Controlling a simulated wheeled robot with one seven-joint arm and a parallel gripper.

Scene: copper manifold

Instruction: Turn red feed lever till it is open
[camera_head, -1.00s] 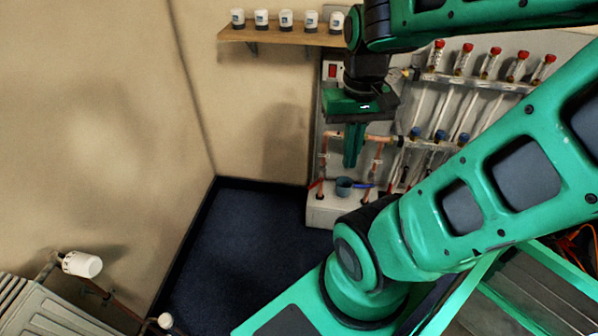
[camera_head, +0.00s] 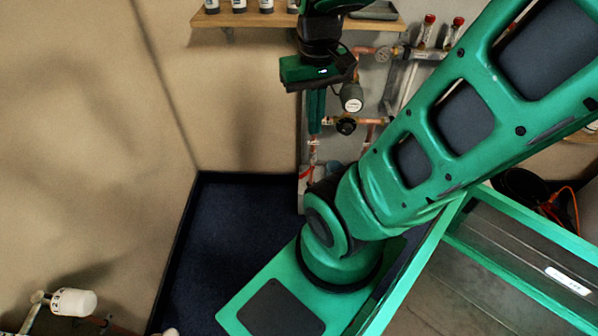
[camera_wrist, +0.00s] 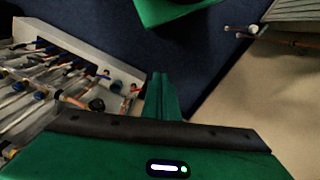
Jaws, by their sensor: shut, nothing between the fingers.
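The red feed lever (camera_head: 306,173) shows as a small red piece low on the left edge of the copper manifold, under a short upright copper pipe (camera_head: 313,150). My arm hides what lies to its right. In the wrist view a small red spot (camera_wrist: 134,88) at the manifold's near end looks like the same lever; its angle is too small to tell. My gripper (camera_head: 315,130) points down, shut and empty, above the lever in the head view. In the wrist view its closed fingers (camera_wrist: 158,76) stand just right of the red spot, with no contact visible.
A round gauge (camera_head: 351,97) and a dark knob (camera_head: 345,125) sit close right of my fingers. The dark blue floor (camera_head: 235,210) is clear to the left. A white radiator valve (camera_head: 74,302) is at lower left.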

